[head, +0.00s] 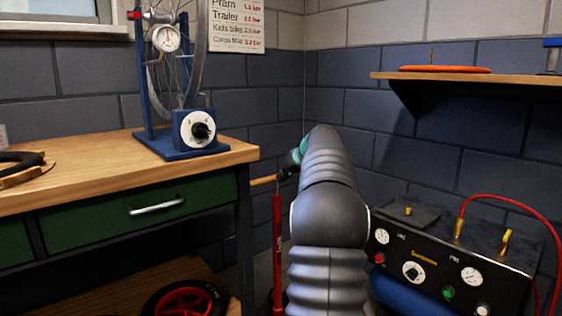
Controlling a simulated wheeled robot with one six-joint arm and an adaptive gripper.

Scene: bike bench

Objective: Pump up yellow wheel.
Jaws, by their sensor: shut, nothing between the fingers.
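No yellow wheel shows in the head view. A wheel with a black tyre and red hub (185,301) lies low under the bench, cut off by the bottom edge. A red floor pump (277,250) with a wooden handle (262,181) stands by the bench's right end. My gripper (285,175) is small and dark at the end of my arm, near the top of the pump. It is shut and holds nothing; my arm hides part of it, and I cannot tell whether it touches the handle. A compressor (440,262) with gauges, knobs and a red hose (500,199) stands at right.
The wooden bench (110,166) with a green drawer (110,221) fills the left. On it stand a blue stand (150,148) with a spoked wheel, and a dark curved item (22,160). A pressure chart (237,25) hangs behind. A shelf (470,76) holds an orange disc (445,69).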

